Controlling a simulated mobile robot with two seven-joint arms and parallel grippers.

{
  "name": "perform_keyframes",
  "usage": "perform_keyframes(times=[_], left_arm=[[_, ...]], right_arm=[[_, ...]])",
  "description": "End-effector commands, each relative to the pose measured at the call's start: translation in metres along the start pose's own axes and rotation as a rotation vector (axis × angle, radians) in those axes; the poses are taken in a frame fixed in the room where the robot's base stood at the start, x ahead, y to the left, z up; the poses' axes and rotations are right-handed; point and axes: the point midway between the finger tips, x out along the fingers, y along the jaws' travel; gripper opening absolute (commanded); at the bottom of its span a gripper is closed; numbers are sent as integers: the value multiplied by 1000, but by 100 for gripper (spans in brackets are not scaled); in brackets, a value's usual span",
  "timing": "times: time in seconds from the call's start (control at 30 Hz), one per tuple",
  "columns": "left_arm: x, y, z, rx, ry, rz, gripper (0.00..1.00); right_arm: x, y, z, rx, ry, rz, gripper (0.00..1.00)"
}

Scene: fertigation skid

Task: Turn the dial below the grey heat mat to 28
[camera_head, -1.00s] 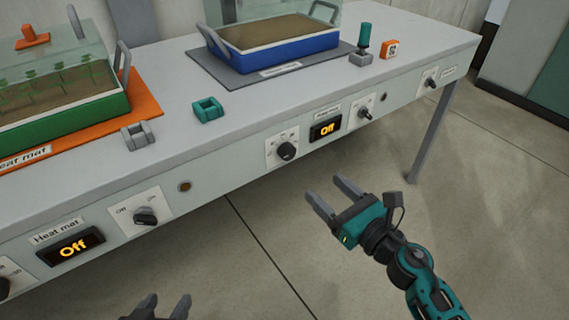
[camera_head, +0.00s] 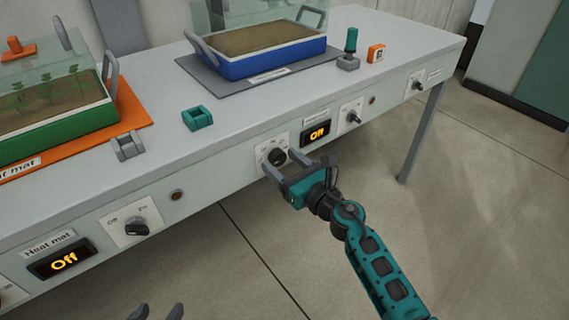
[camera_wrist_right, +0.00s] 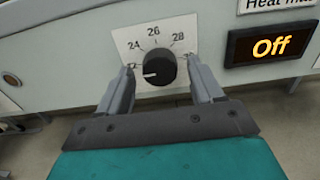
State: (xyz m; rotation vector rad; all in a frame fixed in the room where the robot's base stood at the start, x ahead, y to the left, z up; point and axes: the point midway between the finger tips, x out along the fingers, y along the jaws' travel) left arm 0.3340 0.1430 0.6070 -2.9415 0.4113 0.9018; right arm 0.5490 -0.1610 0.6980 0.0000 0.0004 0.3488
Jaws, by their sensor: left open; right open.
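The dial (camera_head: 277,156) is a black round knob on a white plate, on the table's front panel below the grey heat mat (camera_head: 216,80). In the right wrist view the dial (camera_wrist_right: 158,67) shows marks 24, 26 and 28, and its white pointer line points left, below 24. My right gripper (camera_head: 283,166) is open, just in front of the dial. In the wrist view its fingers (camera_wrist_right: 163,78) stand on either side of the dial, with no clear contact. My left gripper (camera_head: 157,312) is open and empty at the bottom edge.
A display reading Off (camera_head: 315,132) sits right of the dial, with a switch (camera_head: 353,117) beyond it. Left along the panel are another switch (camera_head: 137,228) and a second Off display (camera_head: 62,262). The blue tray (camera_head: 262,60) stands on the grey mat. Floor in front is clear.

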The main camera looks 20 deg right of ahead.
Motion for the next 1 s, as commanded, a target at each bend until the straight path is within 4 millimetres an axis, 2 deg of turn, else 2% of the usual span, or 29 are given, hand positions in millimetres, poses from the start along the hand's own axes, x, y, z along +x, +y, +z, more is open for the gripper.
perform_keyframes(times=[0.13, 0.7, 1.0], left_arm=[[0, 0, 0, 0, -1, 1, 60], [-1, 2, 0, 0, 1, 3, 60], [-2, 2, -3, 0, 3, 3, 60]], right_arm=[[0, 0, 0, 0, 0, 0, 65], [0, 0, 0, 0, 0, 0, 11], [0, 0, 1, 37, 0, 2, 10]])
